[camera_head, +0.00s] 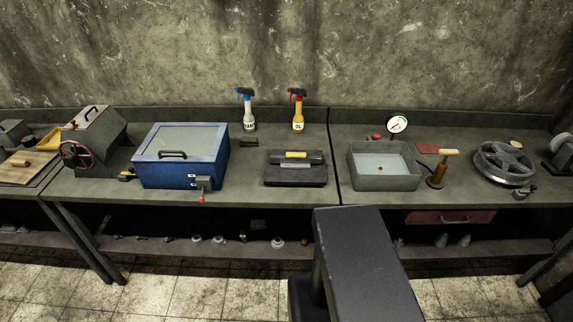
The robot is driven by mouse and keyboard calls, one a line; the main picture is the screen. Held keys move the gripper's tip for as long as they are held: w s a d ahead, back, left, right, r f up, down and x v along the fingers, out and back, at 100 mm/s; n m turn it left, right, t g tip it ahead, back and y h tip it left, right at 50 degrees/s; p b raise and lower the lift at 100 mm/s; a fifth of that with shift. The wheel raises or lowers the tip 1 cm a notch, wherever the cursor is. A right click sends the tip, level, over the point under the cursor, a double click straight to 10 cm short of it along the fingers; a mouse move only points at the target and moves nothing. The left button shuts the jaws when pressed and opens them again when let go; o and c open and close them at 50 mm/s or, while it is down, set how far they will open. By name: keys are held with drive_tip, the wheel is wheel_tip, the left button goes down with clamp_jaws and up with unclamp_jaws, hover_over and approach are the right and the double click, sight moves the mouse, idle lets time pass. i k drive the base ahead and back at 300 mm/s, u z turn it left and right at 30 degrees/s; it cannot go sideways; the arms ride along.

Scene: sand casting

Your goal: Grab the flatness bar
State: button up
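A dark, flat tool with a yellow handle (296,155) lies on a dark rectangular base (296,182) near the middle of the bench. It may be the flatness bar, but I cannot tell for certain. A small grey bar-like piece (295,166) shows just in front of the handle. A large dark part of my own body rises at the bottom centre. My gripper does not show in this view.
A blue box (182,180) with a glass lid stands left of the base, and a grey water basin (383,182) stands right. Two spray bottles, one blue-topped (249,118) and one red-topped (298,118), stand behind. A pressure gauge (397,124) and a wheel (505,163) are further right.

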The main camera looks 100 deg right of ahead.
sight(291, 158)
drive_tip(key=u, duration=0.15)
drive_tip(key=k, duration=1.1)
drive_tip(key=z, duration=1.65)
drive_tip(key=i, duration=1)
drive_tip(key=u, duration=0.1)
